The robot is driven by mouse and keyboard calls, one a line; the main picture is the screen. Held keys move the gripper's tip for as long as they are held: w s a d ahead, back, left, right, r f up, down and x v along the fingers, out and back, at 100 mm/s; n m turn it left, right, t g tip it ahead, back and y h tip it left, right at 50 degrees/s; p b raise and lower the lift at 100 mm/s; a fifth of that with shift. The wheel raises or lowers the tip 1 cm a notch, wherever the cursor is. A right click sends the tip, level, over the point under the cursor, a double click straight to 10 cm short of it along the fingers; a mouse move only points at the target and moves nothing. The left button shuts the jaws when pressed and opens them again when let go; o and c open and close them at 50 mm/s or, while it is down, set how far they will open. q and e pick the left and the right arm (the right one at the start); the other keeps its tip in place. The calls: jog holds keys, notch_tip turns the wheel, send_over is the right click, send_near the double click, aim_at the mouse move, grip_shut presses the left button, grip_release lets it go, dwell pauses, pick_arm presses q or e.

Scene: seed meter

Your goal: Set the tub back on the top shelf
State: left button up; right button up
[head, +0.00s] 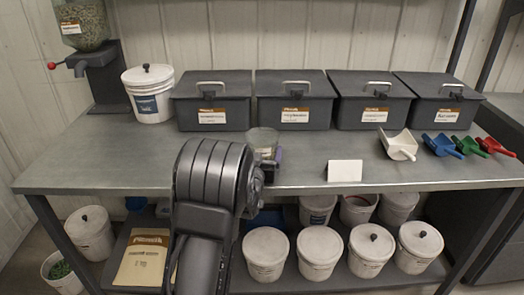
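A small clear tub (263,138) shows near the front edge of the bench top (110,150), just beyond my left wrist. My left gripper (268,163) is right at the tub's lower part, largely hidden behind my own arm. A small purple-grey piece shows at the tub's right side. I cannot tell whether the fingers are closed on the tub, or whether the tub rests on the bench. A white lidded tub (152,106) with a blue label stands at the back left of the bench. My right gripper is not in view.
Several dark lidded bins (212,105) line the back of the bench. A seed hopper (85,30) stands at the left. A white card (345,171) and several scoops (398,146) are at the right. White buckets (268,255) and a seed bag (142,258) sit on the lower shelf.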

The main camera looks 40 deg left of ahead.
pick_arm(q)
notch_tip(320, 180, up, 10)
jog(key=shift+p, duration=0.45)
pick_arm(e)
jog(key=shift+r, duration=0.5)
pick_arm(q)
jog(key=shift+f, duration=0.1)
